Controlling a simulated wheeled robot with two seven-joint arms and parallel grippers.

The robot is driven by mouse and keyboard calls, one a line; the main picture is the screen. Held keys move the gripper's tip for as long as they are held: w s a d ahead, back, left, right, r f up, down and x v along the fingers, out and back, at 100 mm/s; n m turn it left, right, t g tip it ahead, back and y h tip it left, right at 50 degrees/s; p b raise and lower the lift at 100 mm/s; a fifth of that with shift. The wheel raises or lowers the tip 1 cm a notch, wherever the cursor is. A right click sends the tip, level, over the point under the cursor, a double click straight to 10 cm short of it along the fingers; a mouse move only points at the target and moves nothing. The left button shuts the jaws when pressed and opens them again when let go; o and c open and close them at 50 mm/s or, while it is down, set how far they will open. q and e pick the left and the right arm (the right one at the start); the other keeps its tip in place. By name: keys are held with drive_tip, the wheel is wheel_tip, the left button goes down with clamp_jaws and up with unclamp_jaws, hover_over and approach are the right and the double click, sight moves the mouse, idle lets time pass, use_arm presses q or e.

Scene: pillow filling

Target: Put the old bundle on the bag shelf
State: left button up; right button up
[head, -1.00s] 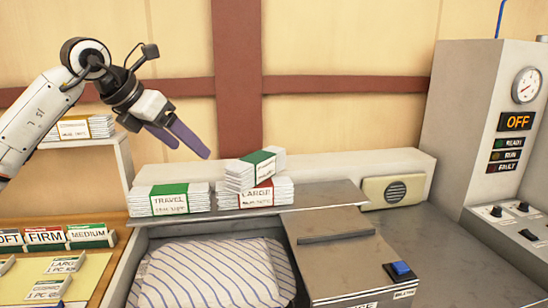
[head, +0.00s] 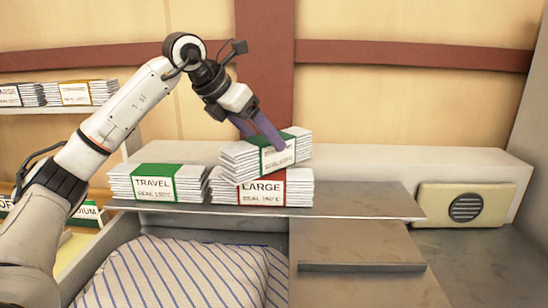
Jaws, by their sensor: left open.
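A bundle of white bags with a green band (head: 242,158) lies askew on top of the red-banded LARGE bundle (head: 236,190). I cannot tell whether it is the old one. A green-banded TRAVEL bundle (head: 155,183) sits just left of them. These stand on a grey metal shelf (head: 365,202). My left gripper (head: 264,137) is open, its purple fingers pointing down at the top bundle and overlapping its upper part; contact is unclear. My right gripper is out of view.
A white shelf with more bundles (head: 75,93) stands at the far left. A striped pillow (head: 185,274) lies under the metal shelf. A beige speaker box (head: 461,205) is at right. The metal shelf's right part is clear.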

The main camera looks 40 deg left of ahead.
use_arm(q)
drive_tip(key=x, duration=0.8)
drive_tip(key=shift+w+a+r, duration=0.2)
drive_tip(key=shift+w+a, duration=0.1)
drive_tip(key=shift+w, duration=0.15)
drive_tip(key=c, duration=1.4)
drive_tip(key=shift+r, duration=0.15)
drive_tip(key=shift+c, duration=0.3)
